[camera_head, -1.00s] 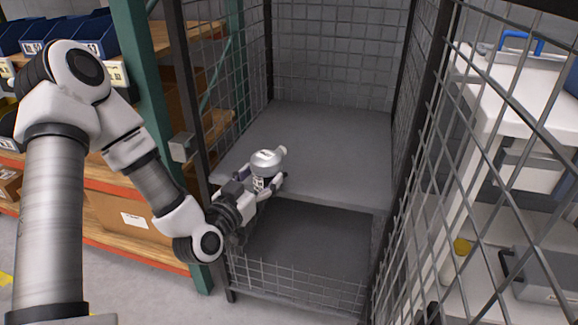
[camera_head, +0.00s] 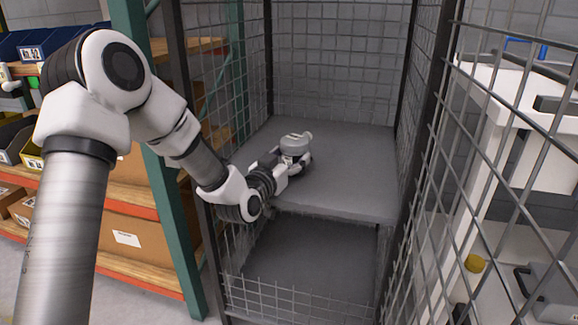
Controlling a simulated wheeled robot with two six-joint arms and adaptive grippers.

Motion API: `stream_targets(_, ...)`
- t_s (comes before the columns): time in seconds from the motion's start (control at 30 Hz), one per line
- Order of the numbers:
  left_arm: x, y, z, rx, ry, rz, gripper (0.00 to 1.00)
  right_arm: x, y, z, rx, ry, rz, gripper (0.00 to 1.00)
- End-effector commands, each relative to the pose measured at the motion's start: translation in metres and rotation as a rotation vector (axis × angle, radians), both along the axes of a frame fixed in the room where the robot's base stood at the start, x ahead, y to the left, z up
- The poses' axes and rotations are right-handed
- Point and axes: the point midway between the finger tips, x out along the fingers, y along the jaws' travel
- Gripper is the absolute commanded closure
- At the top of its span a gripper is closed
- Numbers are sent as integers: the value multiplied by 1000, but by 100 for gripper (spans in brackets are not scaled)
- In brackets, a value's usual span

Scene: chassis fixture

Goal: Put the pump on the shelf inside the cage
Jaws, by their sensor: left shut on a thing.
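The pump (camera_head: 295,144) is a small grey-white rounded body with a short spout on its right side. It is upright, over the left-middle part of the grey shelf (camera_head: 350,175) inside the wire cage (camera_head: 335,70). My left gripper (camera_head: 292,160) is shut on the pump from the front left, with its arm reaching in through the cage's open front. The gripper hides the pump's lower part, so I cannot tell whether its base touches the shelf. My right gripper is not in view.
A dark lower level (camera_head: 310,255) lies under the shelf, behind a low mesh front (camera_head: 290,300). A green rack post (camera_head: 165,200) and shelving with boxes stand close on the left. A mesh side panel (camera_head: 490,150) stands on the right. The shelf's back and right are clear.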

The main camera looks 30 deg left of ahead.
Motion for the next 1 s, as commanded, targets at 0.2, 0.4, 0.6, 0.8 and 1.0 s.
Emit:
stream_targets(0.2,-1,0,-3,-1,-1,1,94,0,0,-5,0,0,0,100)
stream_targets(0.4,-2,0,-7,-2,3,0,20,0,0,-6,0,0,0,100)
stream_targets(0.6,-2,0,-7,-2,3,1,6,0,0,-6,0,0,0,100)
stream_targets(0.8,-2,0,-4,-2,2,1,6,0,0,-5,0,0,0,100)
stream_targets(1.0,-29,-1,-1,-6,6,1,6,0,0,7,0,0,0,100)
